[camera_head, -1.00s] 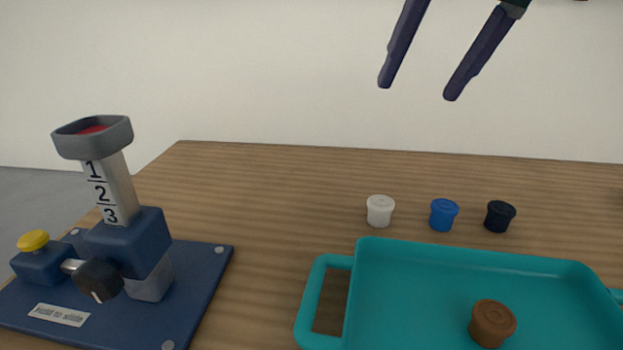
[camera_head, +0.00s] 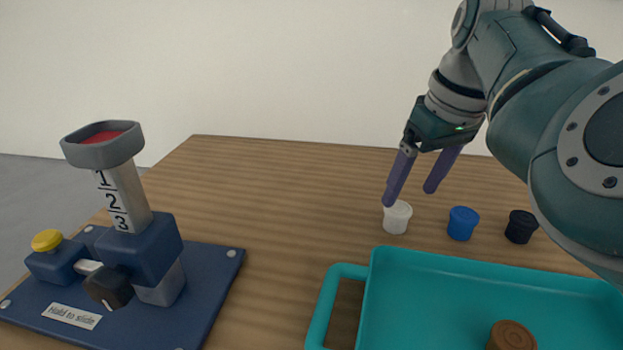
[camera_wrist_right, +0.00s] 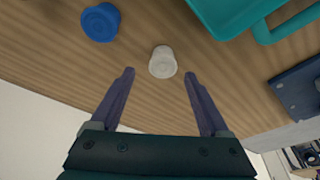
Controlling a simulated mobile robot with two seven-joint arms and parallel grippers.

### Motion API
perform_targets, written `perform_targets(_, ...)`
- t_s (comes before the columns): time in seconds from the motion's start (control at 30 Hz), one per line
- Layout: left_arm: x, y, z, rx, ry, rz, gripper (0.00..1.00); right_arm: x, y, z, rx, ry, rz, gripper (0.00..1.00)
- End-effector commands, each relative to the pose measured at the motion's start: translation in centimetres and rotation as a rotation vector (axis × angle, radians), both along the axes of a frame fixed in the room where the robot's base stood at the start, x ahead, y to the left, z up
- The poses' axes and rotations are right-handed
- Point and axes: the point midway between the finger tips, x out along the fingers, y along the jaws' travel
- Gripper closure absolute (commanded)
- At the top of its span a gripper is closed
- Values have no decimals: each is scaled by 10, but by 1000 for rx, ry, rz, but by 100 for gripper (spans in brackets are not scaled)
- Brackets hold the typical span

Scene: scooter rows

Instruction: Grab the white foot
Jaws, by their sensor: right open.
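The white foot (camera_head: 397,217) is a small round piece standing on the wooden table, left of the blue foot (camera_head: 462,223). My right gripper (camera_head: 411,195) is open and empty, its fingers reaching down just above and beside the white foot in the head view. In the right wrist view the white foot (camera_wrist_right: 163,62) lies just beyond the two fingertips (camera_wrist_right: 159,75), about midway between them. It does not look gripped. My left gripper is not in view.
A black foot (camera_head: 521,226) stands right of the blue one. A teal tray (camera_head: 350,270) in front holds a brown foot (camera_head: 510,336). A blue-based slide device (camera_head: 215,265) with a numbered column stands at the left. The back left of the table is clear.

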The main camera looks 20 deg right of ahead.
Motion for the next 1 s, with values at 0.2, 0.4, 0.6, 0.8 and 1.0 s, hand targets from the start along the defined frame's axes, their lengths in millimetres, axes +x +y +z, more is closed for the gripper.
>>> perform_targets(0.2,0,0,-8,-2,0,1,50,5,5,-29,3,0,1,20)
perform_targets(0.4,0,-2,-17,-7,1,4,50,12,5,-51,0,-3,-1,20)
perform_targets(0.6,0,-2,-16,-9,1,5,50,13,5,-52,0,-4,-2,20)
perform_targets(0.8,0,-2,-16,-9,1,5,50,13,5,-52,0,-4,-2,36)
perform_targets(1.0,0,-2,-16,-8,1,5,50,13,5,-52,0,-4,-2,59)
